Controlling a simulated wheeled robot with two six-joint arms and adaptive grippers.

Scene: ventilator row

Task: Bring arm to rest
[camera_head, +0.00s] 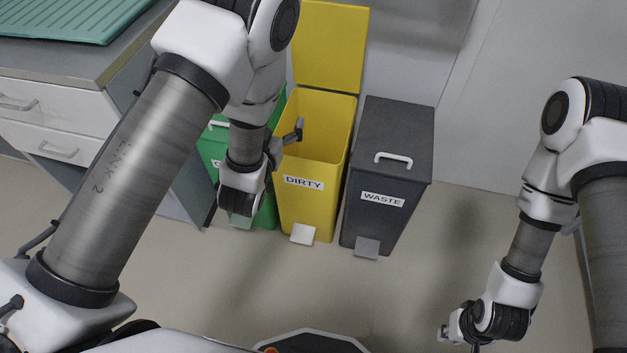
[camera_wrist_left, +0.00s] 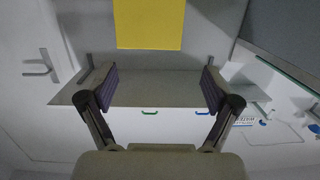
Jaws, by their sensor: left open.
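My left arm reaches in from the left and bends down in front of the bins. My left gripper (camera_head: 295,134) is near the opening of the yellow DIRTY bin (camera_head: 315,207), partly hidden by its own wrist. In the left wrist view my left gripper (camera_wrist_left: 157,88) has its two fingers wide apart with nothing between them. My right arm comes down at the right side. My right gripper (camera_head: 456,338) hangs low over the floor at the bottom edge, small and partly cut off, so its jaws are unclear.
The yellow bin's lid (camera_head: 330,45) stands open; yellow also shows in the left wrist view (camera_wrist_left: 149,24). The grey WASTE bin (camera_head: 390,165) is shut. A green bin (camera_head: 212,150) is partly hidden by my left arm. A drawer cabinet (camera_head: 50,115) is left. Floor (camera_head: 300,285) before the bins is clear.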

